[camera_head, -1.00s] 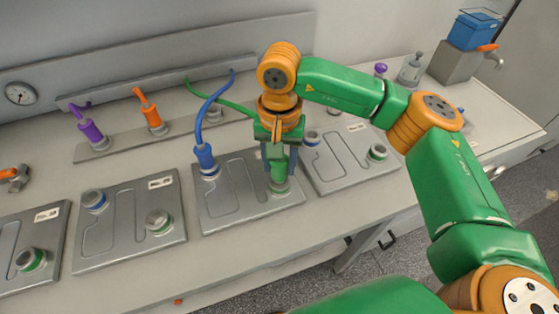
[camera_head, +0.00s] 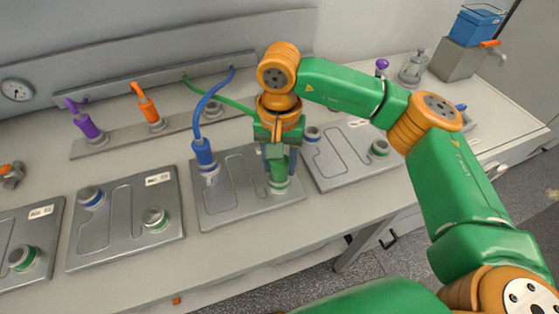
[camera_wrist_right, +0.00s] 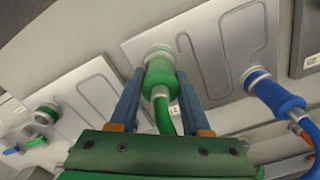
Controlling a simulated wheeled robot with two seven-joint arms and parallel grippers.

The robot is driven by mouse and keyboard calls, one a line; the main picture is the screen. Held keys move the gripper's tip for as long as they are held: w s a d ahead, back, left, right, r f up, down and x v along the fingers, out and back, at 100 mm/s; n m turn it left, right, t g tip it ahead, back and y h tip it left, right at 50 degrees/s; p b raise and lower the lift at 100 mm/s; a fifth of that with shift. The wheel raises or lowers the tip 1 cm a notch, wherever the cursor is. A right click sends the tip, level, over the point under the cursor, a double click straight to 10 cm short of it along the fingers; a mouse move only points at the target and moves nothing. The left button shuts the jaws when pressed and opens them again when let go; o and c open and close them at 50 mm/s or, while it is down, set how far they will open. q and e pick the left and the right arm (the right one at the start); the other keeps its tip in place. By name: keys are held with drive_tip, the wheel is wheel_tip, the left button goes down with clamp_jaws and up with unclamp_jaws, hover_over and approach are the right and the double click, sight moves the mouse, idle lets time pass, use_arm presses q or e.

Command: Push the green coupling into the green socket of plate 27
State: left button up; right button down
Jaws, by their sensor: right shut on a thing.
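The green coupling (camera_head: 278,168) sits upright at the green-ringed socket (camera_head: 279,187) at the right front of the third plate (camera_head: 232,210) from the left. The number of this plate cannot be read. My right gripper (camera_head: 277,158) is shut on the coupling from above. In the right wrist view the coupling (camera_wrist_right: 158,78) lies between the two fingers, its end at the pale ring of the socket (camera_wrist_right: 158,52). I cannot tell whether it is fully seated. A green hose trails from the coupling to the back rail. My left gripper is not in view.
A blue coupling (camera_head: 203,153) with its hose stands in the same plate's left socket. Other plates lie at left (camera_head: 125,235) and right (camera_head: 355,172). Purple (camera_head: 88,127) and orange (camera_head: 150,108) couplings stand on the rear holder. The front table strip is clear.

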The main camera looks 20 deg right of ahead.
drive_tip(key=shift+f, duration=0.2)
unclamp_jaws()
idle(0.3)
drive_tip(key=shift+r, duration=0.1)
